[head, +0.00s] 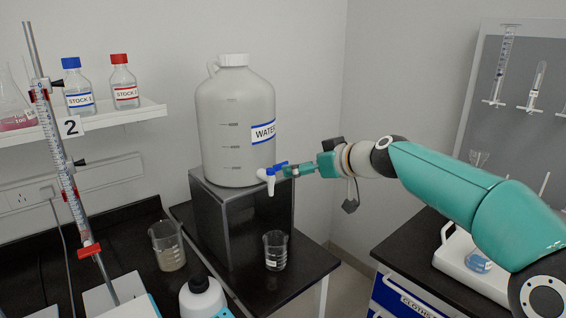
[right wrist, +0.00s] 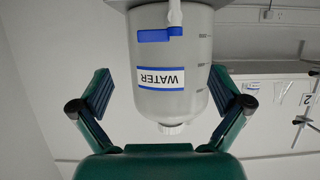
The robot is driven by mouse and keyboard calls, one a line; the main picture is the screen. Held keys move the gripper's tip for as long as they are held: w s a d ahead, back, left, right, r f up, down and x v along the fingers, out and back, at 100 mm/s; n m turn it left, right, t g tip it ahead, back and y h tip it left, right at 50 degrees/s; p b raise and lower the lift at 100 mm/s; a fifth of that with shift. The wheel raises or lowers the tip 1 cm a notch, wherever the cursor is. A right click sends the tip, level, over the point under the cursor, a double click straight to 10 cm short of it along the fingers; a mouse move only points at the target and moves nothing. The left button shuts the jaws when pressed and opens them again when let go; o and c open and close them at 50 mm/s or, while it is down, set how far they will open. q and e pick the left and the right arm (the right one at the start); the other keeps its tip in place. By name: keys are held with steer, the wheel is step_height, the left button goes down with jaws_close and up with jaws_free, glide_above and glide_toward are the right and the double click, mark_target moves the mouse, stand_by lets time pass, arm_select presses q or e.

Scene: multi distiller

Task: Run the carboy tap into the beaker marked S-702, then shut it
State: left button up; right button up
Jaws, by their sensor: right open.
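The white carboy (head: 236,115) labelled WATER stands on a dark box stand. Its white tap (head: 267,178) with a blue lever (head: 281,164) faces front right; no stream shows below the spout. My right gripper (head: 287,170) is at the tap. Its fingers (right wrist: 162,93) are spread wide, nothing between them clearly gripped. A small beaker (head: 275,252) stands on the black bench below the tap; its label is too small to read. My left gripper is not in view.
Another beaker (head: 167,247) with cloudy liquid stands left of the box stand (head: 225,225). A burette (head: 62,165) leans across the left. Stock bottles (head: 124,85) sit on a shelf. A gap separates the benches.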

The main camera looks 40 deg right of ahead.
mark_target(279, 168)
steer(key=p+x, duration=0.2)
steer(key=x, duration=0.7)
steer(key=c, duration=1.1)
steer(key=shift+c, duration=0.2)
steer(key=m+h+p, duration=0.1)
steer(key=p, duration=0.3)
steer(key=m+h+p, duration=0.2)
steer(key=p, duration=0.1)
steer(key=shift+s+a+r+h+p, duration=0.25)
steer(key=shift+h+p, duration=0.05)
steer(key=shift+p, duration=0.1)
steer(key=shift+f+p, duration=0.15)
steer(key=shift+p, duration=0.4)
steer(key=shift+f+m+h, duration=0.15)
steer(key=shift+m+h, duration=0.15)
